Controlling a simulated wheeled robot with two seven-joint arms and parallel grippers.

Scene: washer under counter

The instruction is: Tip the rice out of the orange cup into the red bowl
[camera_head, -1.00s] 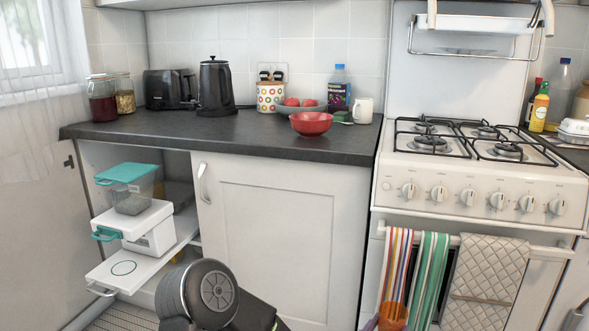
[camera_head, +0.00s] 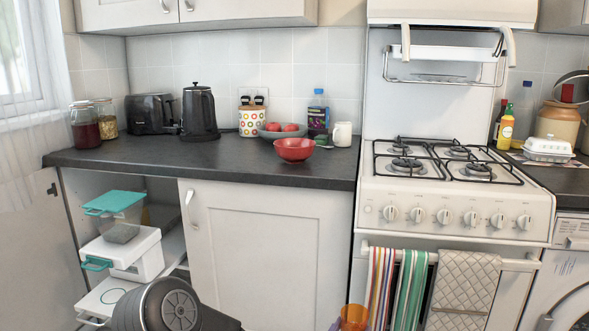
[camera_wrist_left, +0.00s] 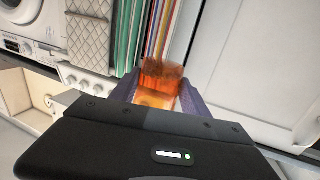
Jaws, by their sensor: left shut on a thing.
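The red bowl (camera_head: 295,149) sits upright near the front edge of the dark counter in the head view. The orange cup (camera_head: 354,317) shows at the bottom edge of that view, well below the counter and in front of the striped towels. My left gripper (camera_head: 343,326) is barely in the head view there. In the left wrist view, my left gripper (camera_wrist_left: 157,99) has its purple fingers on both sides of the see-through orange cup (camera_wrist_left: 160,76) and is shut on it. I cannot make out the rice. My right gripper is not in view.
Behind the bowl stand a grey bowl of red fruit (camera_head: 277,133), a blue-capped bottle (camera_head: 318,113) and a white mug (camera_head: 342,134). A kettle (camera_head: 199,112) is at left. The counter (camera_head: 240,156) left of the bowl is clear. The stove (camera_head: 450,205) is at right.

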